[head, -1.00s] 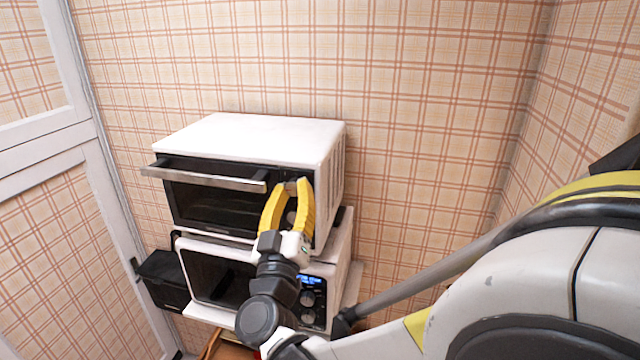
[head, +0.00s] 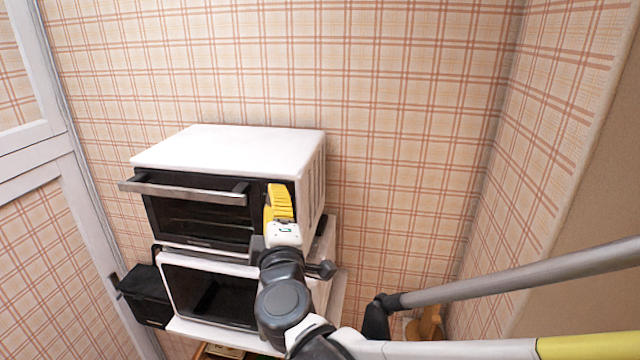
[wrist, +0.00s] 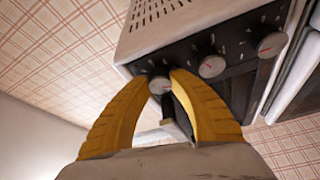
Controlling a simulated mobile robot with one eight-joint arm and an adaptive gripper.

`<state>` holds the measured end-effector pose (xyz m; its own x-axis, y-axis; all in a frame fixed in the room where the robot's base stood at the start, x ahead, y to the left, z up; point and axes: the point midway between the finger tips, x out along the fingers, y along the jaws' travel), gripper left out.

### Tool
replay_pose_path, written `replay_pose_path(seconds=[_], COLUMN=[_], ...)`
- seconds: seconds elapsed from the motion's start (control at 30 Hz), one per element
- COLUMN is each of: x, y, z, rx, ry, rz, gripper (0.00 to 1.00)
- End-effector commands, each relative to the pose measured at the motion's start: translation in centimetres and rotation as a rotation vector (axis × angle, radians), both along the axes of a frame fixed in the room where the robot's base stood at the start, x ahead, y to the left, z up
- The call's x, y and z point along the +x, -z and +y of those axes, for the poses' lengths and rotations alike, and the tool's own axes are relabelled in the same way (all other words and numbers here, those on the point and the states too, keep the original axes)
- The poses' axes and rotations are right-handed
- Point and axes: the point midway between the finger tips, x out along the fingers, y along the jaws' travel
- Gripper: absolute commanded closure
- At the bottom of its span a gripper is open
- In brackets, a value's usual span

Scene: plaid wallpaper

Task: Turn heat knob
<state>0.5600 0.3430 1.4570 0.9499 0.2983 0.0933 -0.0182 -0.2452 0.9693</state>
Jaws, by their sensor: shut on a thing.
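A white toaster oven (head: 230,150) with a black front stands in the head view. The wrist view shows several knobs in a row on its black panel: one silver knob (wrist: 160,86) lies between my fingertips, with a middle knob (wrist: 212,66) and a far knob (wrist: 271,44) beside it, both with red marks. I cannot tell from labels which is the heat knob. My gripper (wrist: 164,76) is shut on the nearest knob; in the head view its yellow fingers (head: 278,190) are at the panel's upper right and hide the knobs.
The oven's handle bar (head: 185,190) juts out left of my gripper. A white microwave (head: 210,290) is directly below the oven. A black box (head: 147,295) sits to its left. A plaid wall (head: 400,130) is behind, with free room right of the oven.

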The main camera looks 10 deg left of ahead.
Motion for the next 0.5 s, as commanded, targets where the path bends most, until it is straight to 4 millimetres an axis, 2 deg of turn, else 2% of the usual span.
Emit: replay_pose_path(seconds=[0.5], x=[0.03], y=[-0.4], z=[0.08], rx=[-0.486], ry=[-0.001], rz=[0.039], gripper=[1.0])
